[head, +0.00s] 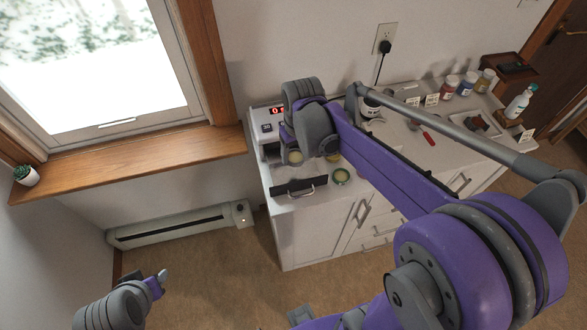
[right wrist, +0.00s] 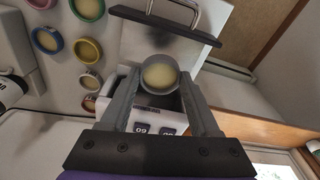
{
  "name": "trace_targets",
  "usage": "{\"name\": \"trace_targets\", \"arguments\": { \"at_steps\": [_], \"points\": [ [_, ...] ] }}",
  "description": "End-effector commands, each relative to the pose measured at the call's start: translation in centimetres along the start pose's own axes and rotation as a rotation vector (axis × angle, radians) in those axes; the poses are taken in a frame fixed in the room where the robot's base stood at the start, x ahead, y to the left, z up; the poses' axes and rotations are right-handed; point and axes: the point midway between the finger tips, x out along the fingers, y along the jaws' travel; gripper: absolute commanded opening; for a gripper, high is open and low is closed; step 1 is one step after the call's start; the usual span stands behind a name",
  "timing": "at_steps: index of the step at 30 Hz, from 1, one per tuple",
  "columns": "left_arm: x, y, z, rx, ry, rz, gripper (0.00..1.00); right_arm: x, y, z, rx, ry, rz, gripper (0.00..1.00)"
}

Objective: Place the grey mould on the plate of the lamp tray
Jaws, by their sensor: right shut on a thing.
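My right gripper (head: 297,154) is over the left end of the counter, in front of the lamp (head: 268,125). In the right wrist view its fingers (right wrist: 160,85) are shut on the grey mould (right wrist: 160,76), a round cup with pale yellow filling. The lamp tray is pulled out; its dark front with a metal handle (head: 298,187) shows in the head view and at the top of the right wrist view (right wrist: 165,24). The mould is over the tray's pale plate (right wrist: 138,48); I cannot tell whether they touch. My left gripper (head: 160,277) is low at the left, away from the counter.
Several other filled moulds stand on the counter beside the tray, among them a green one (head: 341,177) and a blue one (right wrist: 47,39). Jars (head: 467,84), a bottle (head: 519,102) and a red-handled tool (head: 428,136) are further right. A window and a heater (head: 180,224) are at the left.

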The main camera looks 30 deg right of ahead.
Motion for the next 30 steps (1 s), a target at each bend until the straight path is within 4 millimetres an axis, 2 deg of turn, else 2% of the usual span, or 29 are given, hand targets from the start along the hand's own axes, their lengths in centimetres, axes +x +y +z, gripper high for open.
{"name": "trace_targets", "arguments": {
  "at_steps": [1, 7, 14, 27, 28, 30],
  "points": [
    [0.1, 0.0, 0.2, 0.0, -0.002, 0.0, 0.42, 1.0, 0.0, 0.1, 0.0, -0.001, 0.0, 0.01],
    [0.3, 0.0, 0.3, 0.0, -0.003, 0.0, 0.42, 2.9, 0.0, 0.3, 0.0, 0.0, 0.0, 0.01],
    [0.6, 0.0, 0.7, 0.0, -0.006, 0.0, 0.42, 6.1, 0.0, 0.7, 0.0, 0.0, 0.0, 0.01],
    [0.8, 0.0, 1.0, 0.0, -0.009, 0.0, 0.42, 6.9, 0.0, 0.9, 0.0, -0.001, 0.0, 0.01],
    [0.8, 0.0, 1.0, 0.0, -0.009, 0.0, 0.42, 6.9, 0.0, 0.9, 0.0, 0.0, 0.0, 0.64],
    [0.8, 0.0, 0.9, 0.0, -0.008, 0.0, 0.42, 6.8, 0.0, 0.9, 0.0, 0.0, 0.0, 0.77]
  ]
}}
